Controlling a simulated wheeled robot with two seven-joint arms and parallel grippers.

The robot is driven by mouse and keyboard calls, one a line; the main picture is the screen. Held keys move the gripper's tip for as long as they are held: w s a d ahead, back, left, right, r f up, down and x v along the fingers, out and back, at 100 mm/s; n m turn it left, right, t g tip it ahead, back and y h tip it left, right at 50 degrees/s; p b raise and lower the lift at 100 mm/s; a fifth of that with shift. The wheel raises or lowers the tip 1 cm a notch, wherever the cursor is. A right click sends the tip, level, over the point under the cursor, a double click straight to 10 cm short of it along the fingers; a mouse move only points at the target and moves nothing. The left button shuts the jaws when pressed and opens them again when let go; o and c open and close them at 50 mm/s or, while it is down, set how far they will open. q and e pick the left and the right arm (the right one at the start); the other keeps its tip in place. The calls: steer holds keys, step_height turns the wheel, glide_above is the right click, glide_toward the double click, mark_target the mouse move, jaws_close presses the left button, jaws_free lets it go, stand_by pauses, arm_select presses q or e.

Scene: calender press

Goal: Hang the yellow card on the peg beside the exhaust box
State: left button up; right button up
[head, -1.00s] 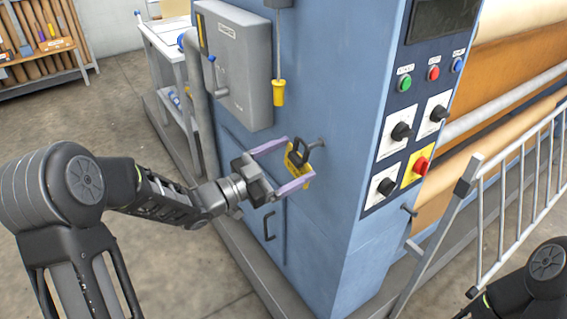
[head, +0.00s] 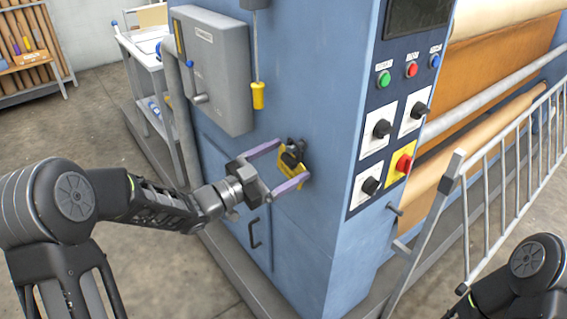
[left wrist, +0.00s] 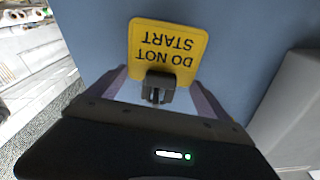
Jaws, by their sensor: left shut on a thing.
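The yellow card (head: 283,168) has a black holder (head: 292,150) at its top. My left gripper (head: 292,162) is shut on it in front of the blue press side. In the left wrist view the card (left wrist: 165,45) reads DO NOT START upside down, with the black holder (left wrist: 160,84) between my fingers. The black holder is where the peg was seen; the peg is now almost wholly hidden, and I cannot tell whether the card is on it. The grey box (head: 215,70), probably the exhaust box, is on the same panel, up and left. My right gripper is out of view.
The control panel with knobs (head: 382,128) is to the right. Another small peg (head: 394,208) sticks out below it. A metal railing (head: 490,190) stands at right.

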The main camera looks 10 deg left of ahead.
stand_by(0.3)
arm_select(q)
steer(key=o, duration=1.1)
steer(key=shift+c, duration=0.2)
